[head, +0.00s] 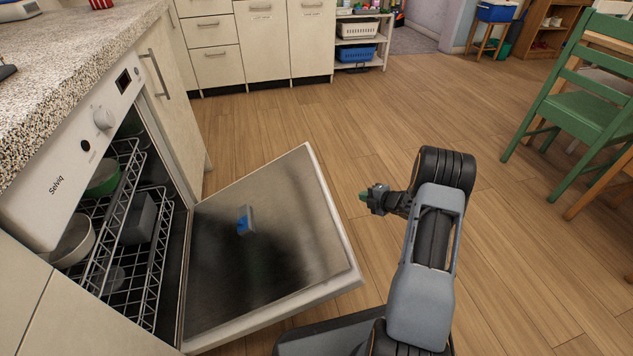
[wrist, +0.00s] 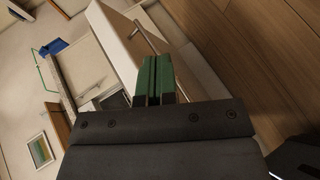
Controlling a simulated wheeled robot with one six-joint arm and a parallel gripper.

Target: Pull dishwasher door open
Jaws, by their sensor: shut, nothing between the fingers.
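The dishwasher door (head: 270,250) is swung down and stands wide open, sloping out from the machine over the floor. Its dark inner face shows a blue and grey dispenser (head: 246,221). The dishwasher front panel (head: 85,140) has a knob and a small display. Wire racks (head: 140,235) with dishes show inside the opening. My gripper (head: 363,196) is to the right of the door's outer edge, apart from it in the picture, above the floor. In the wrist view its green fingers (wrist: 157,62) are together with nothing between them.
A speckled countertop (head: 75,70) runs above the dishwasher. Cream cabinets (head: 265,40) stand at the back, beside a shelf with baskets (head: 356,52). A green chair (head: 580,110) is at the right. The wooden floor (head: 300,118) between them is clear. A bar handle (wrist: 150,37) shows in the wrist view.

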